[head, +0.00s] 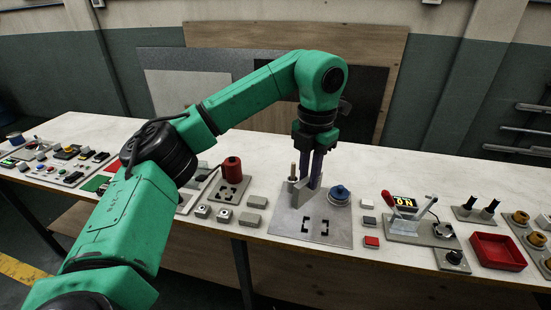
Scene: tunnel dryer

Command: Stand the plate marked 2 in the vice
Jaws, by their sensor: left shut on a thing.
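My left gripper (315,184) points straight down over a grey metal base plate (312,228) with black corner marks on its front part. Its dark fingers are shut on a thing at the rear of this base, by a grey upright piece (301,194). The fingers and the small size hide where the held thing ends and whether it touches the base. I cannot read a 2 on any plate, and I cannot clearly tell the vice apart from the grey parts there. My right gripper is not in view.
A thin post (293,172) and a blue round knob (340,192) flank the fingers. Left stand a red cylinder (232,168) and several grey blocks (257,202). The bench behind is clear.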

